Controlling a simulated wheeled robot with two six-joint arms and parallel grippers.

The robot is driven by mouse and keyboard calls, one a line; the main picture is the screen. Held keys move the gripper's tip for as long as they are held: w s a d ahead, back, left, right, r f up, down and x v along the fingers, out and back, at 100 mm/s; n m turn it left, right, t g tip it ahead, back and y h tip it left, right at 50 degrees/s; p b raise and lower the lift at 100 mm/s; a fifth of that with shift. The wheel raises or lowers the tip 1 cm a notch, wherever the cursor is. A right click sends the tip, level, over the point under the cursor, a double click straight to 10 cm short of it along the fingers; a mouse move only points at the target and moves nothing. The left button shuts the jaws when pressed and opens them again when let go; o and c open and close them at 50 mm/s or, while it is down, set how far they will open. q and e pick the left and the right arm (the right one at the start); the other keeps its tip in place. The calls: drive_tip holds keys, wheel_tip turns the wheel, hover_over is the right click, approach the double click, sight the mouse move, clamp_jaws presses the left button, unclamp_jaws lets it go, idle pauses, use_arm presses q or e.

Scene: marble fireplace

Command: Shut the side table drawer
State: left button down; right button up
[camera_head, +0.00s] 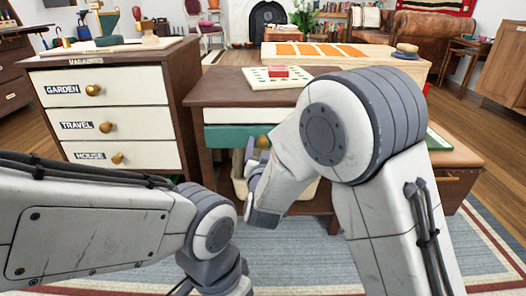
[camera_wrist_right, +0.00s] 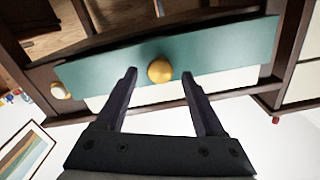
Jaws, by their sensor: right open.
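The dark wooden side table (camera_head: 225,88) stands in the middle of the head view. Its green drawer (camera_head: 222,137) sits below a pale drawer front, partly hidden by my right arm. In the right wrist view the green drawer front (camera_wrist_right: 225,52) crosses the picture, with a round brass knob (camera_wrist_right: 160,71) at its middle. My right gripper (camera_wrist_right: 159,76) is open, its fingertips either side of the knob, close to the front. I cannot tell whether they touch it, nor how far the drawer stands out. My left arm shows in the head view, but its gripper is out of frame.
A cabinet with drawers labelled GARDEN, TRAVEL and HOUSE (camera_head: 108,125) stands left of the side table. A board with a red block (camera_head: 278,71) lies on the tabletop. A leather-topped bench (camera_head: 455,155) is at the right. A patterned rug (camera_head: 310,262) covers the floor in front.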

drive_tip(key=shift+w, duration=0.55)
clamp_jaws()
idle(1.1)
